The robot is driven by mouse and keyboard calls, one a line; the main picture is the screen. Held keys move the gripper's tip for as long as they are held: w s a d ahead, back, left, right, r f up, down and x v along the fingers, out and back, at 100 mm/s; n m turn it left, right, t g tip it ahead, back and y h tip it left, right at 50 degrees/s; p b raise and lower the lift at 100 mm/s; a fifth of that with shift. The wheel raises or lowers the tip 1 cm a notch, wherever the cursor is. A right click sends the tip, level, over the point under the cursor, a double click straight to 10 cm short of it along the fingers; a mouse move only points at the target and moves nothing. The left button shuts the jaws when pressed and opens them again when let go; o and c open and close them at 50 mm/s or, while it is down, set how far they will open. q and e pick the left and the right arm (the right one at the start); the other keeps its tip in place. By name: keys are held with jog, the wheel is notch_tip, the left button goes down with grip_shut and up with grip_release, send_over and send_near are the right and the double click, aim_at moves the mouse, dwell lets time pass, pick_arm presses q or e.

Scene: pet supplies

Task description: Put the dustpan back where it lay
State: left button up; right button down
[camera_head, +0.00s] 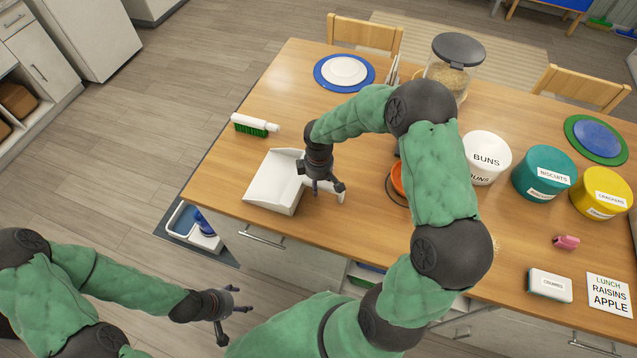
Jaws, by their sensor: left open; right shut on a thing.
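The white dustpan (272,186) is at the left end of the wooden table, near its front edge, with its open tray towards the left. My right gripper (327,190) is at the dustpan's right side and is shut on it; the grip itself is partly hidden by the fingers. I cannot tell whether the dustpan rests on the tabletop or is just above it. My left gripper (236,317) is open and empty, low in front of the table and apart from it.
A white brush with green bristles (254,125) lies behind the dustpan. A blue-rimmed plate (321,75) and a food jar (436,75) stand further back. An orange bowl (397,178) and a white BUNS tub (487,157) are to the right. Bare tabletop (240,165) surrounds the dustpan.

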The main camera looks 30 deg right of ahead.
jog(key=shift+f, duration=0.15)
jog(key=c, duration=0.7)
grip_release()
notch_tip(320, 180, up, 12)
jog(key=shift+r+p, duration=0.2)
jog(key=shift+p, duration=0.4)
